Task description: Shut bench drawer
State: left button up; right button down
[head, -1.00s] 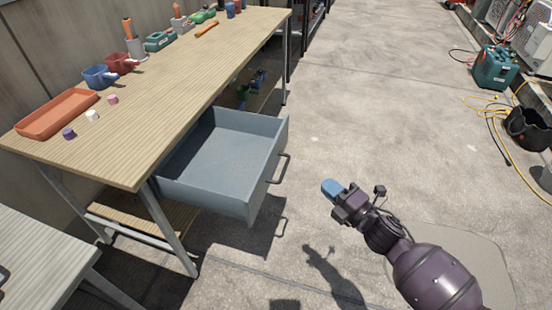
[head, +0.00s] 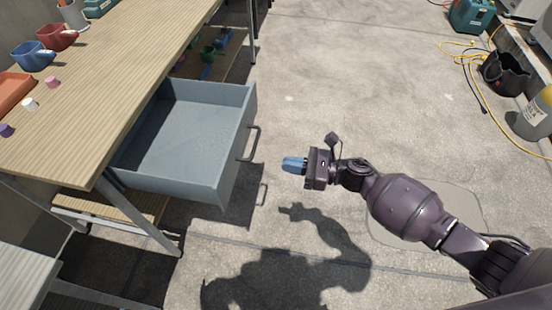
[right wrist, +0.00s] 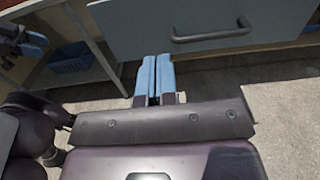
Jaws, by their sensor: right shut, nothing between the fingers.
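The bench drawer (head: 180,140) is grey-blue, pulled well out from under the wooden bench top (head: 125,75), and looks empty. Its dark bar handle (head: 253,143) is on the front face. My right gripper (head: 284,163) has blue fingertips, is shut and empty, and points left at the drawer front with a gap between. In the right wrist view the shut fingers (right wrist: 156,78) point toward the drawer front (right wrist: 150,28), with the handle (right wrist: 212,36) above and to the right of them.
A lower shelf (head: 215,60) holds several items. The concrete floor before the drawer is clear.

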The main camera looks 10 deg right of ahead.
aim_at(233, 156)
jog(key=x, duration=1.1)
jog(key=shift+w+a+f+b, duration=0.1)
jog(key=shift+w+a+b, duration=0.2)
jog(key=shift+a, duration=0.35)
pick_arm(q)
jog(key=shift+w+d+f, duration=0.1)
jog(key=shift+w, duration=0.2)
jog(key=shift+s+f, duration=0.1)
pick_arm(e)
jog(key=shift+a, duration=0.1)
